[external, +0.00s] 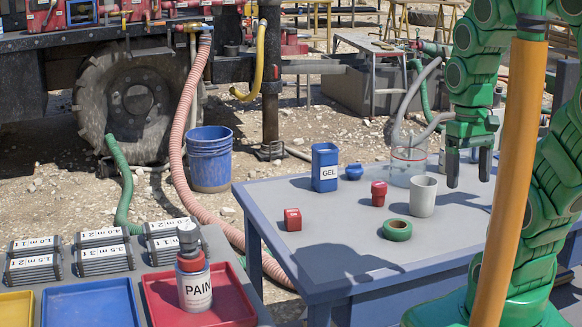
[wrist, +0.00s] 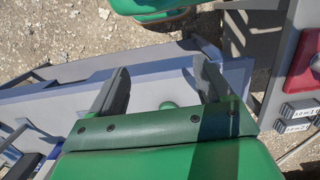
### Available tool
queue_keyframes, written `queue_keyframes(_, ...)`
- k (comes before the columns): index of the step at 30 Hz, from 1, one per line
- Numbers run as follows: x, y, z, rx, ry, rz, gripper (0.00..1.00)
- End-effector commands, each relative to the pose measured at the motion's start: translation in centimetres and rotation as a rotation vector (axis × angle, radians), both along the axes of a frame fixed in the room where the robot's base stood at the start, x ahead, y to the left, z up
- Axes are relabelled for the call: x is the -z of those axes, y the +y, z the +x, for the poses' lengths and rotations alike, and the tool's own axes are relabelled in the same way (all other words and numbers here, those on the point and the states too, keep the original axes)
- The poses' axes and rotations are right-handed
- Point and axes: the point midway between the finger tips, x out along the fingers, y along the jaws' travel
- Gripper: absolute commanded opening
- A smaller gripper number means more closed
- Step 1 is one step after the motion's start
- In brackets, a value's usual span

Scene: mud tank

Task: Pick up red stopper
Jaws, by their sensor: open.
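A small red stopper (external: 379,193), with a wide top and narrower body, stands on the grey table (external: 262,197), left of a grey cup. A red cube-shaped piece (external: 293,219) lies nearer the table's left edge. My gripper (external: 468,168) is open and empty, pointing down at the right of the cup, apart from the stopper. In the wrist view its two dark fingers (wrist: 161,75) are spread, with a table edge and gravel beyond. I cannot make out the stopper there.
The grey cup (external: 423,196), a green tape ring (external: 397,230), a clear jar (external: 406,168), a blue GEL container (external: 325,168) and a blue stopper (external: 354,171) share the table. A paint bottle (external: 195,285) stands in a red tray. The table's front left is clear.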

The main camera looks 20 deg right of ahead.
Motion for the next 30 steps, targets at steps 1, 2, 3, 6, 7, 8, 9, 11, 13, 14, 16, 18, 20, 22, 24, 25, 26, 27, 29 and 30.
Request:
queue_keyframes(1, 0.0, 0.0, 1.1, -0.002, -0.019, 0.009, 0.8)
queue_keyframes(2, 0.0, -0.1, 2.0, -0.006, -0.038, 0.017, 0.8)
queue_keyframes(3, 0.0, -0.2, 3.4, -0.011, -0.069, 0.025, 0.8)
queue_keyframes(6, 0.1, -1.0, 7.1, -0.036, -0.136, 0.026, 0.8)
queue_keyframes(7, 0.2, -1.4, 8.0, -0.045, -0.148, 0.019, 0.8)
queue_keyframes(8, 0.3, -1.9, 8.8, -0.057, -0.157, 0.008, 0.8)
queue_keyframes(9, 0.6, -2.5, 9.8, -0.071, -0.165, -0.01, 0.8)
queue_keyframes(11, 1.0, -3.5, 11.1, -0.099, -0.168, -0.044, 0.8)
queue_keyframes(13, 1.7, -4.7, 12.2, -0.134, -0.156, -0.089, 0.8)
queue_keyframes(14, 2.0, -5.2, 12.6, -0.149, -0.149, -0.111, 0.8)
queue_keyframes(16, 2.6, -6.4, 13.5, -0.19, -0.129, -0.163, 0.8)
queue_keyframes(18, 3.2, -7.6, 14.4, -0.235, -0.105, -0.216, 0.8)
queue_keyframes(20, 3.6, -8.6, 15.2, -0.274, -0.086, -0.264, 0.8)
queue_keyframes(22, 4.1, -9.6, 16.2, -0.325, -0.058, -0.317, 0.8)
queue_keyframes(24, 4.5, -10.6, 17.1, -0.379, -0.032, -0.371, 0.8)
queue_keyframes(25, 4.7, -10.9, 17.6, -0.401, -0.02, -0.392, 0.8)
queue_keyframes(26, 4.8, -11.3, 18.0, -0.425, -0.009, -0.415, 0.8)
queue_keyframes(27, 5.1, -11.8, 18.6, -0.457, 0.008, -0.444, 0.8)
queue_keyframes(29, 5.4, -12.3, 19.6, -0.507, 0.032, -0.486, 0.8)
queue_keyframes(30, 5.6, -12.7, 20.3, -0.541, 0.047, -0.516, 0.8)
